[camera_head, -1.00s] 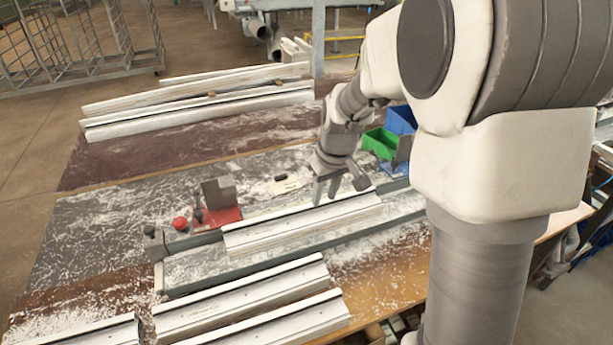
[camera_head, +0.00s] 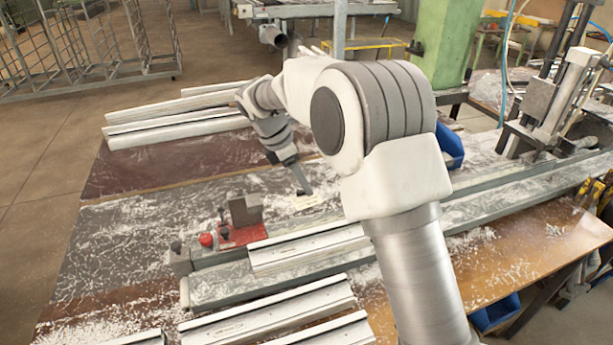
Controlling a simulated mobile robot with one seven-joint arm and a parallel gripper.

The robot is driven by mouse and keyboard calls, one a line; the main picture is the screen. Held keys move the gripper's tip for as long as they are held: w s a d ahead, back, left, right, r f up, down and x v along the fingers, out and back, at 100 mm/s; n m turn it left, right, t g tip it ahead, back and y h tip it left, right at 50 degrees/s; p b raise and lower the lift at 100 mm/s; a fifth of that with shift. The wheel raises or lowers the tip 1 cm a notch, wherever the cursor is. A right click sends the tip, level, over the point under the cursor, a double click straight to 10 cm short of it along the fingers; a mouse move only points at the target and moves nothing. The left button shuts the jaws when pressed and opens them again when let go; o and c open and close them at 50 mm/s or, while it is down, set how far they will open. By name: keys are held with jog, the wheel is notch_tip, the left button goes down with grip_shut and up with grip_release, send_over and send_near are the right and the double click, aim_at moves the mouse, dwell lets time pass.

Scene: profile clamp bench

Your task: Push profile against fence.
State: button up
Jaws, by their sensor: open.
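The white profile (camera_head: 300,249) lies lengthwise on the grey bed of the bench fixture, its right part hidden behind my arm. The fence appears to be the grey rail (camera_head: 218,254) along the bed's back edge; I cannot tell whether the profile touches it. My gripper (camera_head: 304,189) is open and empty, pointing down behind the profile. It is close to a small pale block with a dark top (camera_head: 307,201); contact cannot be told.
A grey clamp block (camera_head: 246,210) on a red base and a red knob (camera_head: 207,240) stand behind the rail's left part. An end stop (camera_head: 180,259) is at far left. More profiles (camera_head: 270,312) lie in front, others (camera_head: 180,126) behind. A blue bin (camera_head: 449,147) is at right.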

aim_at(328, 225)
jog(key=shift+f, duration=0.1)
jog(key=p+x, duration=0.1)
jog(key=x, duration=1.6)
jog(key=shift+f, duration=0.15)
jog(key=shift+c, duration=0.3)
grip_shut()
dwell(0.7)
jog(key=shift+o, duration=0.3)
grip_release()
